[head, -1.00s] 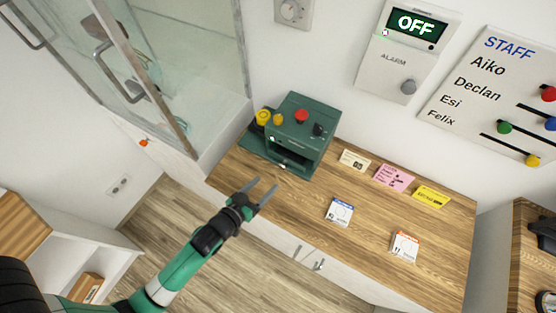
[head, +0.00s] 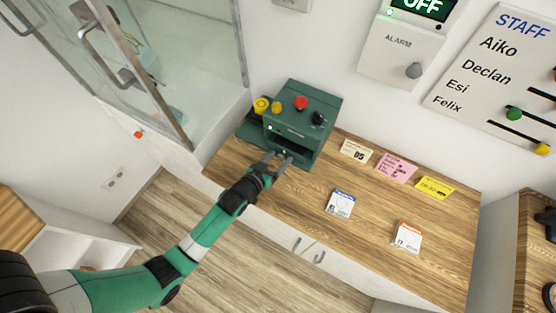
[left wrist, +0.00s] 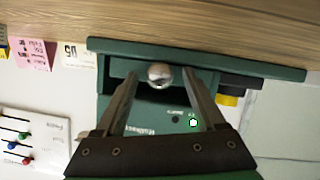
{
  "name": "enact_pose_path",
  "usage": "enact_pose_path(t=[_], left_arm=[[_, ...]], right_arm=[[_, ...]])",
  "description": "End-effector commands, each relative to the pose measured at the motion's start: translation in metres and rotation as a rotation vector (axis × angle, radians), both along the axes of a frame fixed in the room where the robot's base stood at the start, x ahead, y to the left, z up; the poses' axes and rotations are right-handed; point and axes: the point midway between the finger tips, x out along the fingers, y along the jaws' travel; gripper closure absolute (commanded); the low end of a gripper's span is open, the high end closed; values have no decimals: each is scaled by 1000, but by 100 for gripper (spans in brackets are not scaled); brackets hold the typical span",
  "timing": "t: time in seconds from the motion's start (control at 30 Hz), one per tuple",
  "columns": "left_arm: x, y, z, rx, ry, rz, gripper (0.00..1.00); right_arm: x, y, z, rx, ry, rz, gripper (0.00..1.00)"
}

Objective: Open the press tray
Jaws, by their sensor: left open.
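The green press (head: 312,104) stands at the back left of the wooden counter, with a dark slot low in its front. A round silver knob (left wrist: 159,74) shows at this front in the left wrist view, where the press (left wrist: 150,112) appears upside down. My left gripper (head: 277,158) is open right in front of the press. In the left wrist view its fingers (left wrist: 160,82) lie on either side of the knob with gaps, not closed on it. The tray itself is hard to make out behind the knob and fingers. My right gripper is not in view.
On the press top are a red button (head: 301,103), yellow knobs and a black knob. Cards and two small packets (head: 341,204) lie on the counter (head: 290,205) to the right. A glass-doored cabinet (head: 190,70) stands close on the left. An alarm box hangs above.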

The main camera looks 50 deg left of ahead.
Motion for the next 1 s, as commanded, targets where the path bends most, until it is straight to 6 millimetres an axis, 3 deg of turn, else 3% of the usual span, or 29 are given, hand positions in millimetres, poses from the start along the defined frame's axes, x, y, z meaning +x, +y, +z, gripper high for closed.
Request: enact_pose_path(t=[0.2,0.6,1.0], left_arm=[[0,0,0,0,0,0,28],[0,0,0,0,0,0,100],[0,0,0,0,0,0,100]], right_arm=[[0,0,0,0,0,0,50],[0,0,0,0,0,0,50],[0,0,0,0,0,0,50]])
